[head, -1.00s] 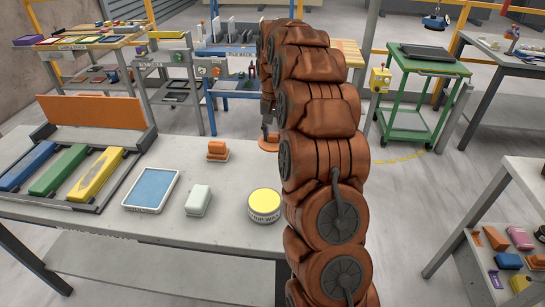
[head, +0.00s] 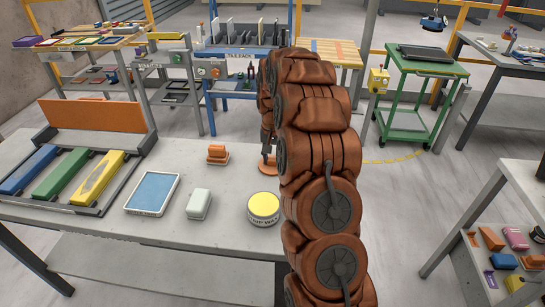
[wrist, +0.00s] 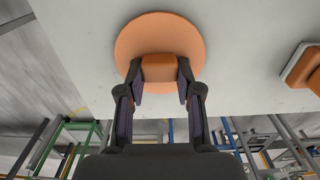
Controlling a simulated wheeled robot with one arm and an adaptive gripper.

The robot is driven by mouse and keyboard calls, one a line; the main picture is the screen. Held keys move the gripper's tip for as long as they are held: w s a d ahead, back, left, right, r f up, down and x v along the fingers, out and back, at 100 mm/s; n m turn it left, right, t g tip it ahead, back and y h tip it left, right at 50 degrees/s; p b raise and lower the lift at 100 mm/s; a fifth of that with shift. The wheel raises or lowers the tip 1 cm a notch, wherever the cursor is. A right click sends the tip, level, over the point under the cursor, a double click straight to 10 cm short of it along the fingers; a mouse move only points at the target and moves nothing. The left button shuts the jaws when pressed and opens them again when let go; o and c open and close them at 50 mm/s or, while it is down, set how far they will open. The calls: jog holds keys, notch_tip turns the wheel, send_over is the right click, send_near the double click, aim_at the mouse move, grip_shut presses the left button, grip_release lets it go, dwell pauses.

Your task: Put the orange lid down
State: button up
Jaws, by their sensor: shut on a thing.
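The orange lid is a flat round disc with a block-like knob; it shows in the head view (head: 267,169) and the wrist view (wrist: 160,30). My gripper (wrist: 160,75) is shut on the lid's knob, one finger on each side. In the head view my gripper (head: 267,150) points down onto the lid, over the far right part of the slab table. My arm hides the lid's right side. I cannot tell whether the lid touches the tabletop.
On the table (head: 110,225) stand an orange block (head: 217,154), a yellow-topped tin (head: 264,208), a pale block (head: 199,204) and a blue plate (head: 153,193). A rack with colored bars (head: 99,178) is at left. The table's far edge is near the lid.

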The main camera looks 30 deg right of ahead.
jog(key=o, duration=0.9)
jog(key=shift+f, duration=0.1)
notch_tip(320, 180, up, 12)
jog(key=shift+r+b, duration=0.15)
jog(key=shift+b, duration=1.1)
